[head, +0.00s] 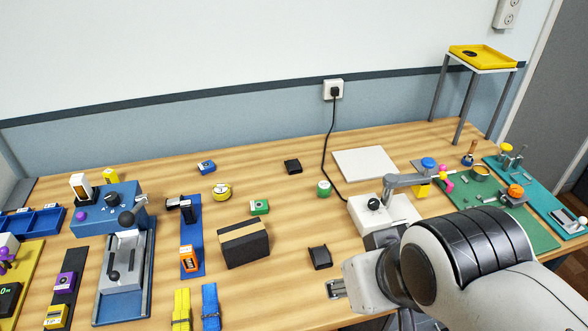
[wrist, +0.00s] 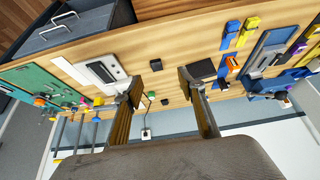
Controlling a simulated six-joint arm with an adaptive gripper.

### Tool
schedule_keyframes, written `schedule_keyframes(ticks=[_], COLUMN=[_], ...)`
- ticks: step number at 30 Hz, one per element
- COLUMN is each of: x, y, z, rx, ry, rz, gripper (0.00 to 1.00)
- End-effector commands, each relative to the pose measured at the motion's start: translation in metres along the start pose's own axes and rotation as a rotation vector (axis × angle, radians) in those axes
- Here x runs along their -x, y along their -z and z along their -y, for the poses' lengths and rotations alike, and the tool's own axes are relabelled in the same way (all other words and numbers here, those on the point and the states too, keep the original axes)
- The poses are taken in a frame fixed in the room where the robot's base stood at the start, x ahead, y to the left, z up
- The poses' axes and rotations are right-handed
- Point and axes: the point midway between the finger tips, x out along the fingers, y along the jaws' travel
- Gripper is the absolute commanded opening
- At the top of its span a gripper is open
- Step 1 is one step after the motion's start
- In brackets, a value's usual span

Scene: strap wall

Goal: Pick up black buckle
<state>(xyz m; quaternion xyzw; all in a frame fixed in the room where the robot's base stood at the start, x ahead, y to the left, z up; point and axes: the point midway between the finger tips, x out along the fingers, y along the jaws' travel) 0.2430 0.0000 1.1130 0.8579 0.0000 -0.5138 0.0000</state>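Two small black pieces lie on the wooden table. The nearer one, with raised side edges, looks like the black buckle (head: 320,257); it also shows in the wrist view (wrist: 156,65), just beyond the gap between the fingers. The other black piece (head: 292,167) lies flat farther back and looks like a plain block. I cannot be sure which is the buckle. My gripper (head: 336,288) is in front of the nearer piece, apart from it and above the table. In the wrist view my gripper (wrist: 160,84) is open, with nothing between its fingers.
A black box with a tan stripe (head: 243,244) stands left of the nearer piece. A white device with a lever (head: 378,210) stands to its right. A green tape measure (head: 259,207) and a green cylinder (head: 324,188) lie behind. Table between them is clear.

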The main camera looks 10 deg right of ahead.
Motion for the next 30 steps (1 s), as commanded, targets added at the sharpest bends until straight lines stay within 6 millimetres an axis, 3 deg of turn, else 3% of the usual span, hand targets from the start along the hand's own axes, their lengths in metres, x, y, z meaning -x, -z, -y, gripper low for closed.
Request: schedule_keyframes(ticks=[10, 13, 30], x=[0.0, 0.0, -0.0071], y=[0.0, 0.0, -0.0019], z=[0.0, 0.0, 0.0037], rx=[0.0, 0.0, 0.014], ry=[0.0, 0.0, 0.007], rz=[0.0, 0.0, 0.032], gripper=[0.4, 0.65, 0.65])
